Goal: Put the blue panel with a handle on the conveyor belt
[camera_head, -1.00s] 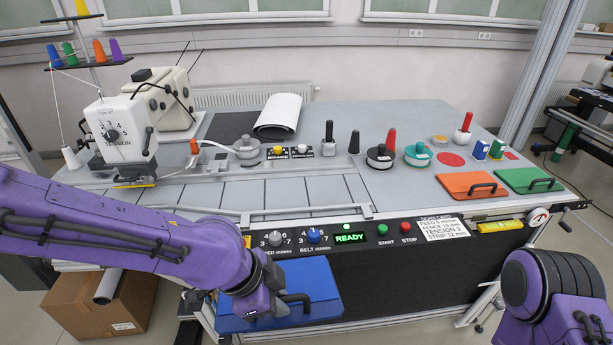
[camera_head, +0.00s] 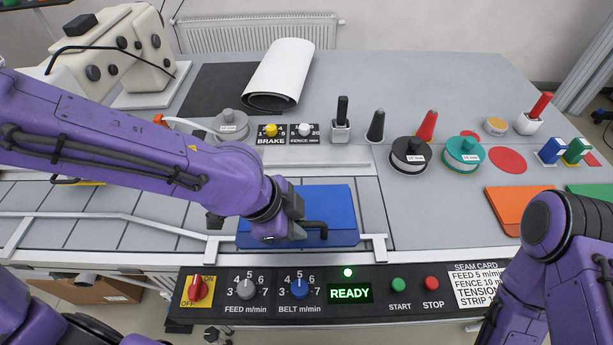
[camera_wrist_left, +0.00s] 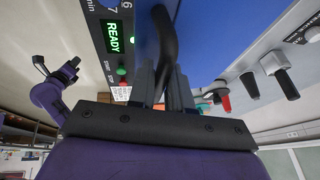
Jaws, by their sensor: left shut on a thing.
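The blue panel (camera_head: 345,200) has a black bar handle (camera_head: 318,226) near its front edge. It lies over the right part of the grey segmented conveyor belt (camera_head: 95,232), behind the front rail. Whether it rests on the belt or hovers just above cannot be told. My left gripper (camera_head: 298,226) is shut on the handle, and hides part of the panel's left side. In the left wrist view the fingers (camera_wrist_left: 163,88) close around the dark handle (camera_wrist_left: 165,40), with the blue panel beyond. My right arm shows at right in the head view; its gripper's state is unclear.
A front rail (camera_head: 180,229) with brackets runs along the belt, and a control box (camera_head: 375,292) with knobs and a READY display sits below. Weights, an orange panel (camera_head: 505,200) and a green panel (camera_head: 592,189) are to the right. Belt left of the blue panel is bare.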

